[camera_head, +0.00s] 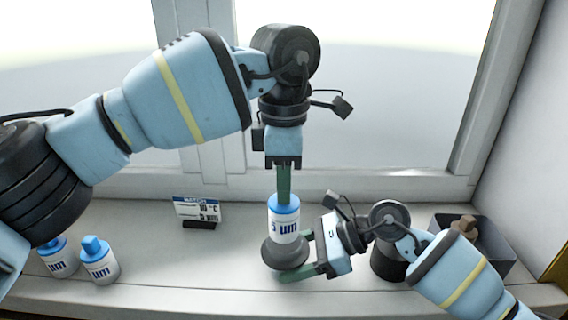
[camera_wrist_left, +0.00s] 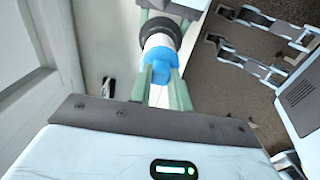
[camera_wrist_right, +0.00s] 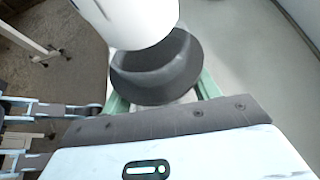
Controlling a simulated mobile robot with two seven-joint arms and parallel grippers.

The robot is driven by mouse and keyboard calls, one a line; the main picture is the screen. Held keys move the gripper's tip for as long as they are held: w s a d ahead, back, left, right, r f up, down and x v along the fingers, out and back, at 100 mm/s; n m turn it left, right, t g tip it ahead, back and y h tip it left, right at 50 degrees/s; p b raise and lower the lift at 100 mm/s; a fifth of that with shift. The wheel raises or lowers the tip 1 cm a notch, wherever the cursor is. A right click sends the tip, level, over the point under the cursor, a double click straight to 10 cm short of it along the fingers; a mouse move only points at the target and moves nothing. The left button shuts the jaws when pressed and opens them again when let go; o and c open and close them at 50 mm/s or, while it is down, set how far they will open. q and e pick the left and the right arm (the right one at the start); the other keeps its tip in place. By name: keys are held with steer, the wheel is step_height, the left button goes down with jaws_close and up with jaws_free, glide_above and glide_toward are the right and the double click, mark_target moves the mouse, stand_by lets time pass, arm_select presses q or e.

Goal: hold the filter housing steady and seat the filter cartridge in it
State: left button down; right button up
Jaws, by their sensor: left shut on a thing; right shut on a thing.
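The filter cartridge (camera_head: 284,228), white with a blue top and "um" lettering, stands upright over the dark grey filter housing (camera_head: 285,254). My left gripper (camera_head: 284,190) comes from above and is shut on the blue top (camera_wrist_left: 160,60). My right gripper (camera_head: 298,257) reaches in from the right, low on the ledge, and is shut on the housing. In the right wrist view the white cartridge (camera_wrist_right: 142,18) overlaps the housing (camera_wrist_right: 155,75) and hides part of its mouth. I cannot tell how far the lower end is inside.
Two more blue-topped cartridges (camera_head: 100,262) stand on the ledge (camera_head: 185,275) at the left. A small sign (camera_head: 198,210) stands behind. A dark open box (camera_head: 495,247) with a brown object (camera_head: 465,225) is at the right. A window is behind.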

arm_select(q)
steer(key=shift+f, duration=1.85)
steer(key=c, duration=1.2)
jaws_free()
steer(key=shift+c, duration=0.2)
steer(key=shift+r, duration=3.55)
